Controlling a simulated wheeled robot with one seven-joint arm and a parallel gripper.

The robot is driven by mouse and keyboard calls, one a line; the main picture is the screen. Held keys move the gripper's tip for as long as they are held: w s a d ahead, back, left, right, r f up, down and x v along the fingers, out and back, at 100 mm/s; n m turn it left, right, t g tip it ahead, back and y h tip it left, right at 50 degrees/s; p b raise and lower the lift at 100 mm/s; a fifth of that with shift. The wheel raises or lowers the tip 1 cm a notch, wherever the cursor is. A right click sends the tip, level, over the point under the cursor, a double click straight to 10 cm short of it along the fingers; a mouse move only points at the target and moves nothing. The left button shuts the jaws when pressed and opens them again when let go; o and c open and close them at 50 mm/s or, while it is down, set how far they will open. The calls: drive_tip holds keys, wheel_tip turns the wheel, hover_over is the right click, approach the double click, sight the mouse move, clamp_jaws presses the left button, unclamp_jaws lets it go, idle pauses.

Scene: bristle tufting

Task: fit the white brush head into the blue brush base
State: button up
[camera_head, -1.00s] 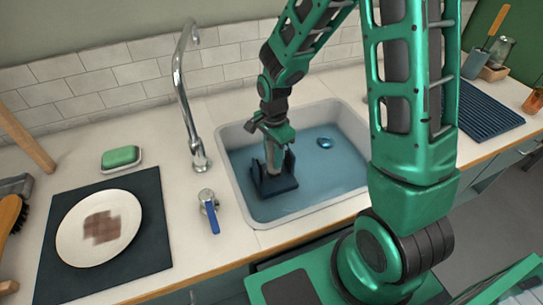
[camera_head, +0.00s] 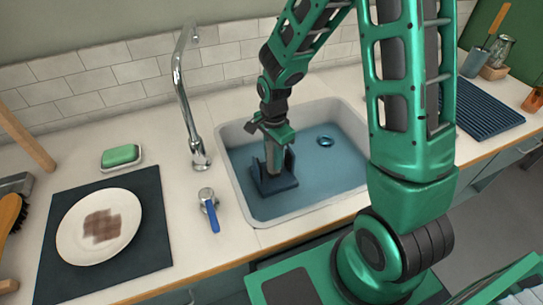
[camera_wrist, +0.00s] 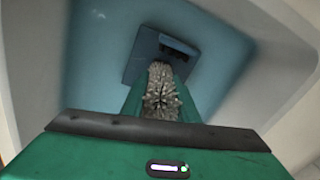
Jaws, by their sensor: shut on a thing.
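The blue brush base (camera_head: 278,188) sits in the left part of the sink, with upright blue parts at its sides. My gripper (camera_head: 274,150) points down just above it. In the wrist view my gripper (camera_wrist: 158,100) is shut on the white brush head (camera_wrist: 161,90), whose pale grey-white bristles show between the green fingers. The blue base (camera_wrist: 136,70) lies beyond the head, with a dark recess near its middle. The head's lower end is hidden, so I cannot tell whether it is in the recess or only over it.
The sink (camera_head: 300,215) has a rim around the work, with a round drain (camera_head: 326,142) to the right. A plate (camera_head: 98,227) and green soap (camera_head: 120,155) lie further left.

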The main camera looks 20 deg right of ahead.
drive_tip(key=o, duration=1.2)
drive_tip(key=shift+c, duration=0.2)
wheel_tip(320, 180, up, 11)
drive_tip(key=shift+w+f, duration=0.1)
drive_tip(key=shift+f, duration=0.05)
drive_tip(key=s+d+r+n, duration=0.4)
drive_tip(key=s+d+r, duration=0.3)
drive_tip(key=s+d, duration=0.5)
drive_tip(key=s+d+r+n, duration=0.1)
drive_tip(key=s+d+n, duration=0.1)
drive_tip(key=s, duration=0.4)
drive_tip(key=s+d+r+n, duration=0.1)
drive_tip(key=s+d+n, duration=0.1)
drive_tip(key=s, duration=0.4)
drive_tip(key=shift+s+d+r+n, duration=0.25)
drive_tip(key=shift+d+r+n, duration=0.1)
drive_tip(key=shift+d, duration=0.35)
